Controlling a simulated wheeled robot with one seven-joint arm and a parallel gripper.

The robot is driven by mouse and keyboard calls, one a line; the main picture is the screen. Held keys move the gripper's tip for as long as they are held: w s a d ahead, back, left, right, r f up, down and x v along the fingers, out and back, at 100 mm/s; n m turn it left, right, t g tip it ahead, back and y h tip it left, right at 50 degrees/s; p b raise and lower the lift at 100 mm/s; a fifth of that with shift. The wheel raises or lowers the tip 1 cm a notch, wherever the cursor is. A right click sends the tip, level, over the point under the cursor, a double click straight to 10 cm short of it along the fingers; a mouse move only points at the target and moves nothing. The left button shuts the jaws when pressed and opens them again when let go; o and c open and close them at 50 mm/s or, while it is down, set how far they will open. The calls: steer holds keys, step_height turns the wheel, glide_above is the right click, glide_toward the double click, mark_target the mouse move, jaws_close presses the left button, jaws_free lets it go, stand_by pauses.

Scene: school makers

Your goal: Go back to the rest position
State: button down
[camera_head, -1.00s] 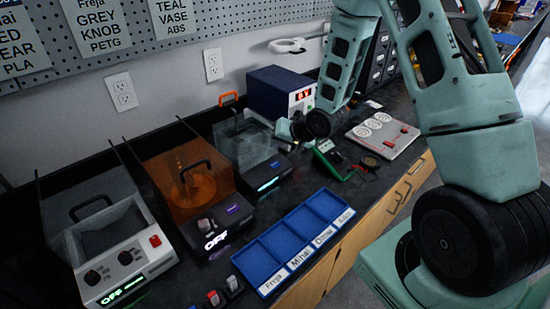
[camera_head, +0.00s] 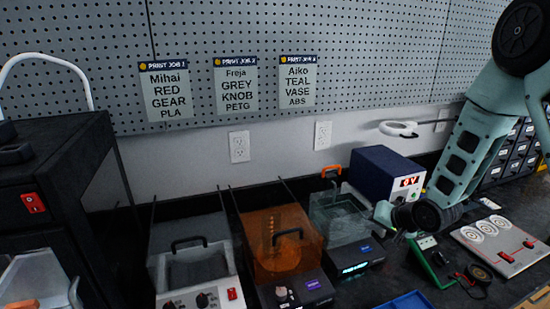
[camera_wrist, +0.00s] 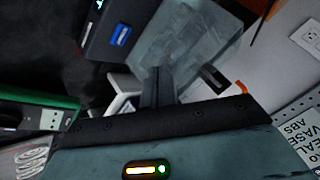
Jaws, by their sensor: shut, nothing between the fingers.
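My gripper (camera_head: 384,213) is at the end of my teal arm, low over the bench at the right of the head view. It is near the right clear-lidded box (camera_head: 340,217) and the green device (camera_head: 434,262). In the wrist view my gripper (camera_wrist: 158,75) has its dark fingers together, with nothing seen between them. The clear-lidded box (camera_wrist: 190,45) lies beyond the fingers there. I cannot tell the exact gap between them.
An orange-lidded box (camera_head: 280,245) and a grey box (camera_head: 197,268) stand left of it. A blue power supply (camera_head: 375,170) is behind my gripper. A white panel with dials (camera_head: 500,240) lies right. A black cabinet (camera_head: 50,190) stands far left.

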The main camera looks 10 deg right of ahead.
steer(key=s+a+r+n+g, duration=0.25)
steer(key=s+a+r, duration=0.2)
steer(key=a, duration=0.25)
steer(key=s+a+r+n+g, duration=0.1)
steer(key=s+a+r+n, duration=0.3)
steer(key=s+a, duration=0.3)
steer(key=s+a+r+n+g+h, duration=0.1)
steer(key=s+a+r+n+g, duration=0.1)
steer(key=s, duration=0.8)
steer(key=s+a+r+n+g+h, duration=0.1)
steer(key=s+a+r+n+g, duration=0.2)
steer(key=s, duration=0.7)
steer(key=shift+s+a+r+n, duration=0.4)
steer(key=shift+a+r+n, duration=0.1)
steer(key=shift+a+n, duration=0.35)
